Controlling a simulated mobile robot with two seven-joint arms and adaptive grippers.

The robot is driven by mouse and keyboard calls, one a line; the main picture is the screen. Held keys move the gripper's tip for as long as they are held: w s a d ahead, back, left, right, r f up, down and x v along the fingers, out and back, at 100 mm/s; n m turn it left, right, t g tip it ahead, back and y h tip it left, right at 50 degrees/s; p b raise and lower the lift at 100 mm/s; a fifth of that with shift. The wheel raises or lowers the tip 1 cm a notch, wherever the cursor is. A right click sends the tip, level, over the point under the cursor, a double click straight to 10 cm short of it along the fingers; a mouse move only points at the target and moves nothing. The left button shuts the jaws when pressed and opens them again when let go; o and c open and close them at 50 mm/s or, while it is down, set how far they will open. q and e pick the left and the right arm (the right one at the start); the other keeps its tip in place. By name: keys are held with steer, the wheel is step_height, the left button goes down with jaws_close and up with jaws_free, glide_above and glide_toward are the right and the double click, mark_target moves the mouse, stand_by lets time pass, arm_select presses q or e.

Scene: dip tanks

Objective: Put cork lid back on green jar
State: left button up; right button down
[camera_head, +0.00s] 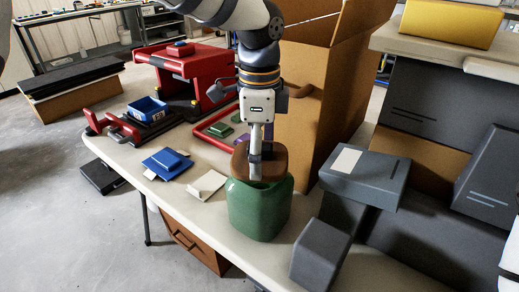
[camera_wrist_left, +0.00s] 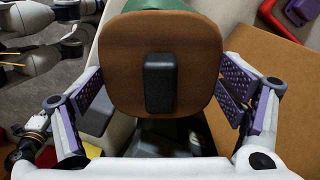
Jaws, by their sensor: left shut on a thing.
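The green jar (camera_head: 258,212) stands upright near the front edge of the white table. The brown cork lid (camera_head: 274,158) is over the jar's mouth; I cannot tell whether it is fully seated or slightly above the rim. In the left wrist view the lid (camera_wrist_left: 198,62) shows its face with a black knob (camera_wrist_left: 160,82), and a bit of the green jar (camera_wrist_left: 160,4) shows behind it. My right gripper is not in view.
A tall cardboard box (camera_head: 325,105) stands close behind the jar. Grey boxes (camera_head: 365,175) crowd the right side.

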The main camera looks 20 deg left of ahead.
arm_select(q)
steer(key=shift+f, duration=0.2)
stand_by(0.4)
steer(key=o, duration=0.9)
steer(key=shift+o, duration=0.2)
steer(key=shift+r, duration=0.15)
steer(key=shift+r, duration=3.4)
steer(key=shift+c, duration=0.6)
jaws_close()
